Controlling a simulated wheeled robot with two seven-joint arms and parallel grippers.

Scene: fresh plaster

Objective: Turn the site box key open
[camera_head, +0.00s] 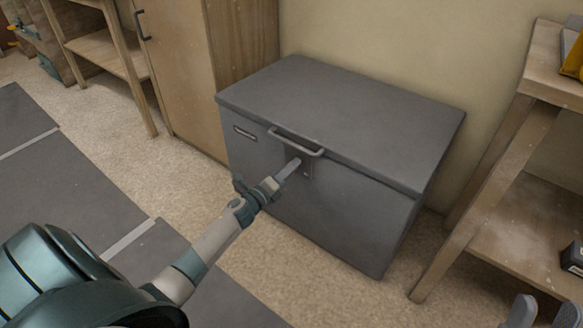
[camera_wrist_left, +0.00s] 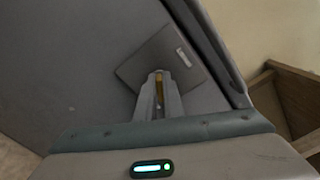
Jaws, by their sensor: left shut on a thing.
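The grey site box (camera_head: 345,115) stands against the wall with its lid down and a bar handle (camera_head: 297,142) on its front edge. Its front also shows in the left wrist view (camera_wrist_left: 70,60). My left gripper (camera_head: 292,168) reaches the front just below the handle. In the left wrist view its fingers (camera_wrist_left: 159,88) are shut on a small brass-coloured key (camera_wrist_left: 159,84) in front of the dark lock plate (camera_wrist_left: 158,52). The fingers hide much of the key and the keyhole. Two grey fingertips of my right gripper (camera_head: 544,312) show apart at the lower right corner, with nothing between them.
A wooden cabinet (camera_head: 180,70) stands left of the box. A wooden bench (camera_head: 520,210) stands close on its right, with a dark item (camera_head: 573,258) on the lower shelf. Carpet and grey mats (camera_head: 30,190) leave free floor in front.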

